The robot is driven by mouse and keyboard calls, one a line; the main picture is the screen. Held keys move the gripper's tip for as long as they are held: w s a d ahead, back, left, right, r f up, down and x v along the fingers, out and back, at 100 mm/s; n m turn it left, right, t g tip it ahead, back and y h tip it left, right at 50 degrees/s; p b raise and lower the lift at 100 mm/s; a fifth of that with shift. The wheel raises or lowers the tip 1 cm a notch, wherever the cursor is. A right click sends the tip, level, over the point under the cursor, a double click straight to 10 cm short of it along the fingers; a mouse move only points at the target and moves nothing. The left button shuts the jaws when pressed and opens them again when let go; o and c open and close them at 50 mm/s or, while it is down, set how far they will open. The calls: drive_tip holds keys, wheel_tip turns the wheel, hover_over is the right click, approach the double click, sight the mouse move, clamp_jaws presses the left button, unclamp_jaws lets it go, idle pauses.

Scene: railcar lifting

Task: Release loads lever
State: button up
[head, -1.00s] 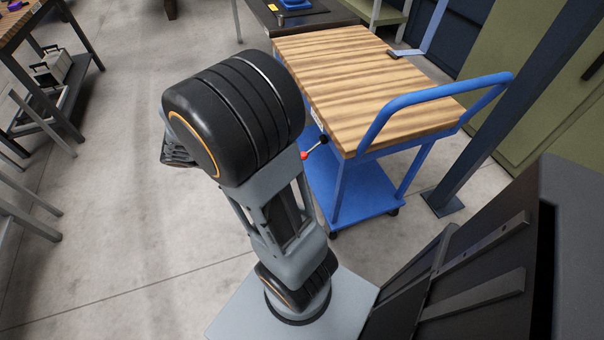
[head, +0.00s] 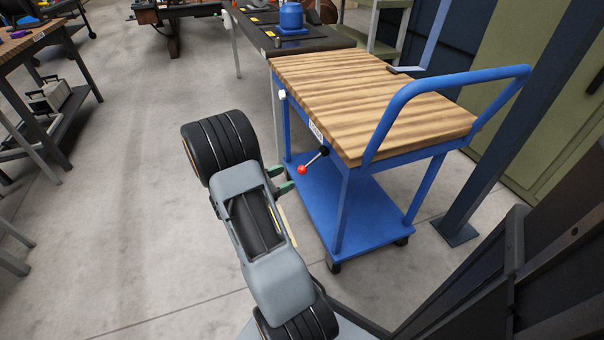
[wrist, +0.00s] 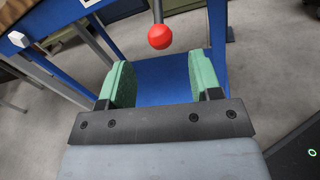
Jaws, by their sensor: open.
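The lever (head: 313,160) is a dark rod with a red ball knob (head: 302,169) and sticks out from the side of the blue cart (head: 343,203) below its wooden top. My gripper (head: 279,180) is open, with green fingers, just left of and below the red knob in the head view. In the wrist view the red knob (wrist: 160,37) hangs from its rod beyond the green fingertips of my gripper (wrist: 162,72), roughly centred between them. The fingers appear apart from the knob, and nothing is between them.
The cart's wooden top (head: 370,100) is bare near the push handle (head: 450,85). A dark post (head: 520,130) stands at the right. A dark table with a blue object (head: 291,18) is behind. The floor (head: 120,220) at the left is clear.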

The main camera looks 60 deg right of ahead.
sight(302, 168)
drive_tip(key=shift+b+x, duration=0.7)
drive_tip(key=shift+x, duration=2.9)
clamp_jaws()
